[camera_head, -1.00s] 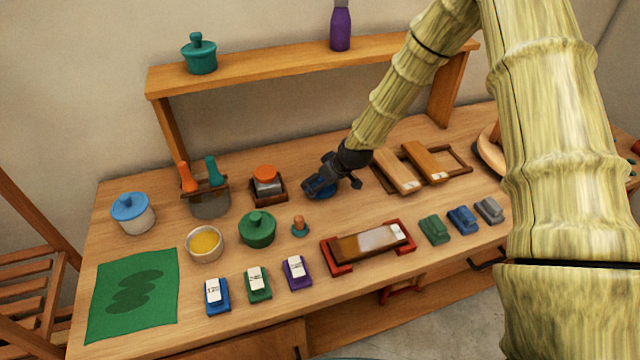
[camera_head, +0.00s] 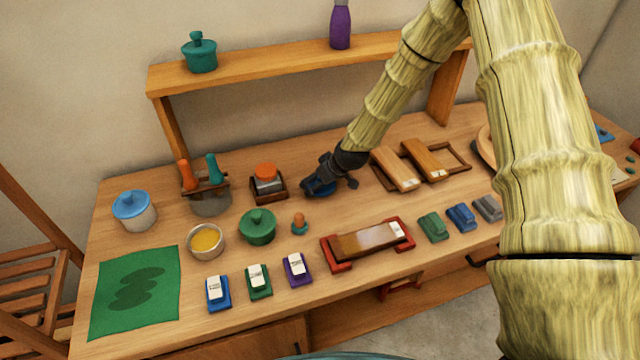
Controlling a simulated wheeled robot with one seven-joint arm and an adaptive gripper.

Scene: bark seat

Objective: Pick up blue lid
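A light blue lid (camera_head: 131,204) with a knob sits on a white pot (camera_head: 139,221) at the left of the workbench. My gripper (camera_head: 314,187) is far to the right of that pot, low over the middle of the bench and pointing down-left. A small dark blue thing (camera_head: 322,192) shows under and between its dark fingers. The fingers mostly hide that thing, so its shape and whether they touch it are unclear. I cannot tell how far the fingers are open.
An orange-topped jar in a wooden holder (camera_head: 267,183) stands just left of my gripper. A green lidded pot (camera_head: 258,227) and a small knobbed stamp (camera_head: 299,224) are in front. Wooden blocks on a rack (camera_head: 396,170) lie to the right. A raised shelf (camera_head: 290,67) spans behind.

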